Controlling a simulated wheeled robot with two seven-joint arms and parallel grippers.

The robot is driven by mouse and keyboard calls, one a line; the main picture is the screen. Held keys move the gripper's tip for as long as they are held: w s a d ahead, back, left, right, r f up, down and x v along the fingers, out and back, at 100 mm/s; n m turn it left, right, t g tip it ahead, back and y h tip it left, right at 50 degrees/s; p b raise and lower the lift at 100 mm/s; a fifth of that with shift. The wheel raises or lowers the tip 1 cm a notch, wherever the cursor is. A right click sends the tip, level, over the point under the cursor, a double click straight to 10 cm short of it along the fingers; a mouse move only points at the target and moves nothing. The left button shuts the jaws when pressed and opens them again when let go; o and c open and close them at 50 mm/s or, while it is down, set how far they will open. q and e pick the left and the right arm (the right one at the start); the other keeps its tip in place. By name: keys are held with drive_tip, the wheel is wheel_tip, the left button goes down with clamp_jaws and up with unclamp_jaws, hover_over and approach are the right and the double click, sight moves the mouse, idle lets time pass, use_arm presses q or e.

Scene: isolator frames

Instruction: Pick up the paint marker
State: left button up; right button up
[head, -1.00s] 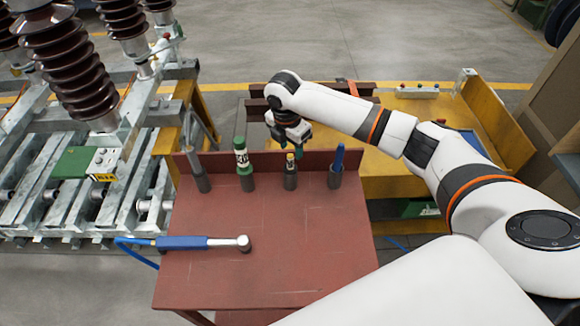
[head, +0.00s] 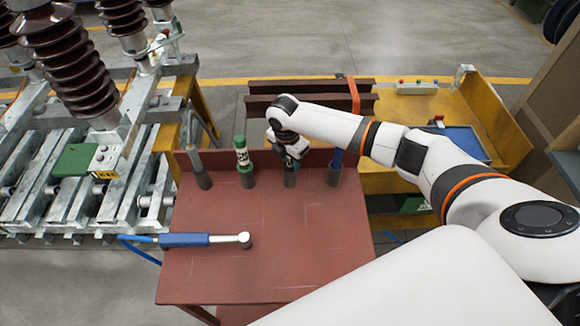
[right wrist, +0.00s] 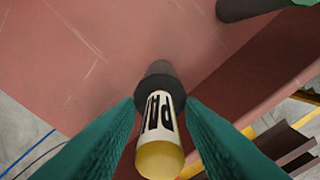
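The paint marker (right wrist: 160,122), a white cylinder with black lettering and a yellow end, stands in a dark round holder (right wrist: 158,75) in the right wrist view. In the head view its holder (head: 289,179) is at the back of the red table, and my gripper hides the marker. My right gripper (head: 290,160) is above that holder. In the right wrist view its two green fingers (right wrist: 161,108) are spread, one on each side of the marker, with narrow gaps visible. My left gripper is not in view.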

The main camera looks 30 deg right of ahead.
wheel_tip(320, 180, up, 9)
drive_tip(key=shift+w+f+b, duration=0.1)
drive_tip(key=shift+f+b, duration=0.05)
drive_tip(key=shift+b, duration=0.75)
drive_tip(key=shift+r, duration=0.7)
